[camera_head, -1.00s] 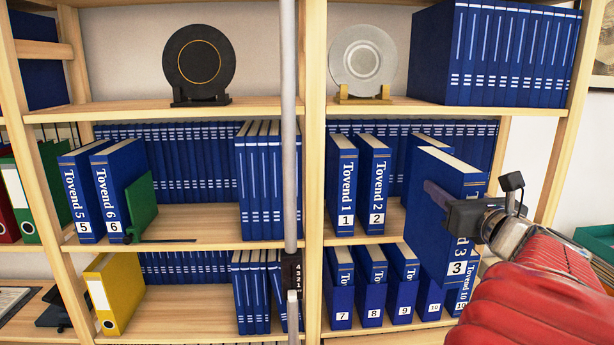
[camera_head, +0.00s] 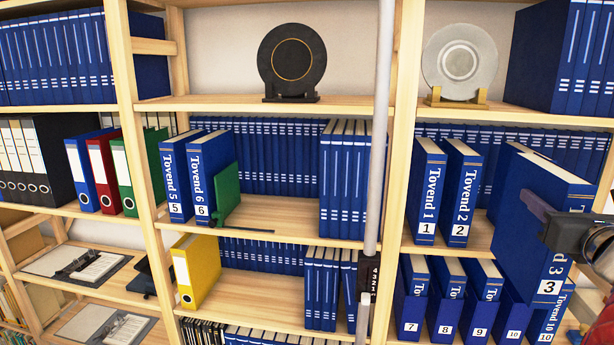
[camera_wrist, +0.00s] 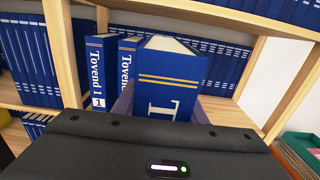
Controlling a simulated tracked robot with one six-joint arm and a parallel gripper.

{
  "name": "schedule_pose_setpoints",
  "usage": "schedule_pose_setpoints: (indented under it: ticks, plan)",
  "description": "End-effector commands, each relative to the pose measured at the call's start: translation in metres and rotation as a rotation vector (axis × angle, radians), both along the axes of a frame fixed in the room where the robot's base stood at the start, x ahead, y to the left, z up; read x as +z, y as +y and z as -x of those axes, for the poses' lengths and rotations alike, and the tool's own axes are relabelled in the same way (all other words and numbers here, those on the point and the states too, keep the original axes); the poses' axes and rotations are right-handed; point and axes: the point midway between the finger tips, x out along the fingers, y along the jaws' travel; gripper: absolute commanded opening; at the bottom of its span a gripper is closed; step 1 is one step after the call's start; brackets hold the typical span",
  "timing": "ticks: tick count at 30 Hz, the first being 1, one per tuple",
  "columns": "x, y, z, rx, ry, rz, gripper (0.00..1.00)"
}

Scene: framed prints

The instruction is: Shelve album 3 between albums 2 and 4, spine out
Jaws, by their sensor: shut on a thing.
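Album 3 (camera_head: 535,228), thick and blue with a white "3" label low on its spine, is held upright in front of the right bay's middle shelf. Its spine faces outward. My gripper (camera_head: 548,212) is shut on it from the right; in the wrist view album 3 (camera_wrist: 172,82) stands between the fingers. Album 1 (camera_head: 427,190) and album 2 (camera_head: 461,192) stand upright on that shelf, to its left. Another blue album (camera_head: 503,172) stands right of album 2, partly behind album 3; its number is hidden, so I cannot tell whether it is album 4.
A pale vertical pole (camera_head: 378,130) stands before the shelves. Albums 5 and 6 lean by a green bookend (camera_head: 226,190) in the middle bay. Numbered albums, including album 7 (camera_head: 412,300), fill the shelf below. The right upright (camera_head: 607,180) is close to my gripper.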

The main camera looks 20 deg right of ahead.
Motion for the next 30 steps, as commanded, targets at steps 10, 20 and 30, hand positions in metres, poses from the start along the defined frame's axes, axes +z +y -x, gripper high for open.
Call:
schedule_pose_setpoints:
  ticks: [10, 20, 30]
  plan:
    - [0.001, -0.009, -0.016, 0.002, -0.003, 0.002, 0.00]
    - [0.000, -0.017, -0.030, 0.001, -0.003, 0.003, 0.00]
    - [-0.001, -0.026, -0.045, 0.001, -0.003, 0.003, 0.00]
